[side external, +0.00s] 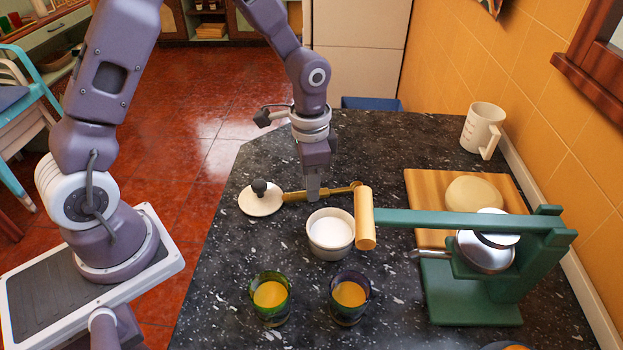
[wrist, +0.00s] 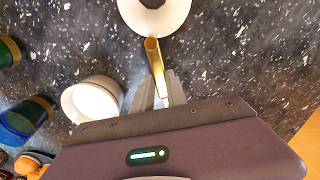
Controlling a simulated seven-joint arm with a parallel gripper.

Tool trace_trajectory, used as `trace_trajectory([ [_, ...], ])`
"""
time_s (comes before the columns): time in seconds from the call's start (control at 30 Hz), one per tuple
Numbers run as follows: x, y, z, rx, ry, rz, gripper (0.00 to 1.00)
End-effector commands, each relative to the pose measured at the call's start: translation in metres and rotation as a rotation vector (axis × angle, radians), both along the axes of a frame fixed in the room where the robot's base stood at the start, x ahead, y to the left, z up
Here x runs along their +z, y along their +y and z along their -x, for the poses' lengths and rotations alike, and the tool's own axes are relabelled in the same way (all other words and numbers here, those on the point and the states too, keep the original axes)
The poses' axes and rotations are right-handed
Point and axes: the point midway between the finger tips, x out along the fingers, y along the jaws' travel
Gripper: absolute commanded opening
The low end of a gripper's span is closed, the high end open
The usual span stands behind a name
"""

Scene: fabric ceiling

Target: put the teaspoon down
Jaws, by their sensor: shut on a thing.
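The teaspoon (side external: 335,190) is a long brass-coloured piece, lying roughly level across my gripper (side external: 313,193) just behind a white bowl (side external: 330,236). My gripper is shut on it, low over the dark speckled counter (side external: 215,290). In the wrist view the teaspoon (wrist: 154,58) sticks out from between the fingertips (wrist: 161,92). One end is close to the edge of a round white lid (side external: 259,206) with a dark knob. I cannot tell whether it touches the lid or the counter.
The wooden handle (side external: 365,220) belongs to a green press (side external: 460,219) on the right. Two glasses with orange contents, one green (side external: 270,300) and one dark (side external: 348,300), stand in front. A board (side external: 428,190) with dough and a mug (side external: 482,130) are behind. The back-left counter is clear.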

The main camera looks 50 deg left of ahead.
Motion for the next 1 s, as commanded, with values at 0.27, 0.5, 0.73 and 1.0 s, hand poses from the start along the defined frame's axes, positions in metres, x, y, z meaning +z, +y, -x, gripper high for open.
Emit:
trace_trajectory([
  [0.27,-0.0019,0.0,0.0,0.0,0.0,0.0,0.0],
  [0.5,-0.0078,0.0001,0.0002,-0.001,0.001,-0.001,0.0],
  [0.73,-0.0087,0.0001,0.0,0.0,0.0,0.0,0.0],
  [1.0,-0.0086,0.0001,0.0,0.0,0.0,0.0,0.43],
])
